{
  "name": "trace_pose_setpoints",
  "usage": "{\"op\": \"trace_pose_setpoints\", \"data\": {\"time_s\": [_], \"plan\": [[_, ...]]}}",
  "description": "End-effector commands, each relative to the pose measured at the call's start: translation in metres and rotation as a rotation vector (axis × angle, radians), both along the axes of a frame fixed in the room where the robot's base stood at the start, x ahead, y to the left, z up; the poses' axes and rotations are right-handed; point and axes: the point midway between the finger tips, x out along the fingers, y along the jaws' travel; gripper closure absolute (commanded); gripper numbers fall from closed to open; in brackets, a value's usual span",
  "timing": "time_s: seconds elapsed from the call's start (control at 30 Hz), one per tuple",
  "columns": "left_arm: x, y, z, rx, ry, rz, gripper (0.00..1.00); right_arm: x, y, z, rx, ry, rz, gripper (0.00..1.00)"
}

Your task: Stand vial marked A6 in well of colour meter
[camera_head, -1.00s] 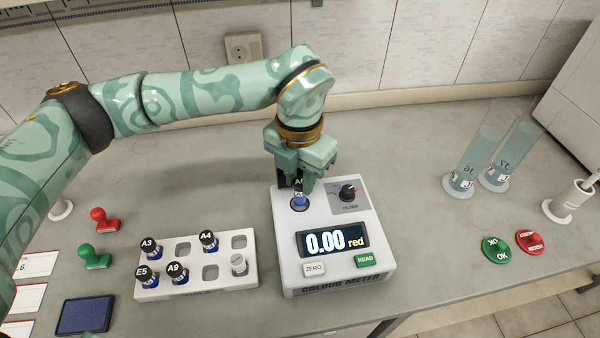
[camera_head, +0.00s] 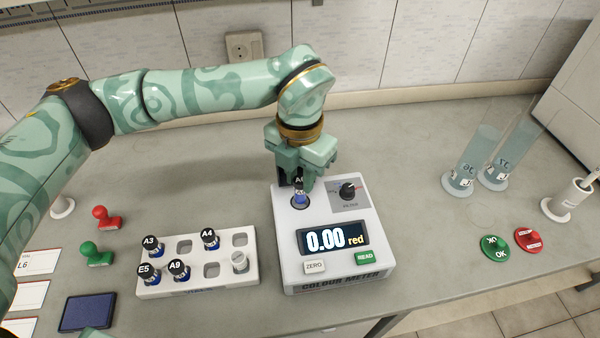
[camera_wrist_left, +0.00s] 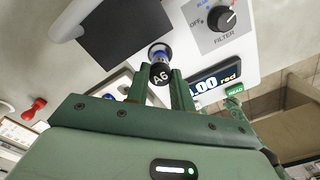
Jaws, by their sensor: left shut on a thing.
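The vial marked A6 (camera_head: 299,195) has a black cap and blue contents. It also shows in the left wrist view (camera_wrist_left: 159,74), its cap between the fingers. My left gripper (camera_head: 300,184) is shut on it, pointing down over the colour meter (camera_head: 290,240). The vial is at the round well at the meter's back left; its lower end appears to be in the well mouth, but how deep I cannot tell. The meter's display (camera_head: 334,239) reads 0.00 red. My right gripper is not in view.
A white rack (camera_head: 210,283) left of the meter holds vials A3, A4, E5, A9 and a clear-looking one. Red and green stamps (camera_head: 97,255) stand further left. Glass cylinders (camera_head: 472,160) and OK and red tokens (camera_head: 495,248) are at the right.

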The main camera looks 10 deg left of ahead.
Motion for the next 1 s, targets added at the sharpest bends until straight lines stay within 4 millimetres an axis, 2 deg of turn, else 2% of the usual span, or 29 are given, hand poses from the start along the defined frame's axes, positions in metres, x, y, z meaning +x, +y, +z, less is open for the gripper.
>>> {"op": "trace_pose_setpoints", "data": {"time_s": [0.8, 1.0], "plan": [[0.000, 0.000, -0.029, -0.001, 0.001, 0.000, 0.98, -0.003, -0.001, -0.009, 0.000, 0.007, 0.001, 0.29], [0.000, 0.000, -0.030, 0.000, 0.001, 0.000, 0.98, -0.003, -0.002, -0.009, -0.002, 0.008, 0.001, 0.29]]}}
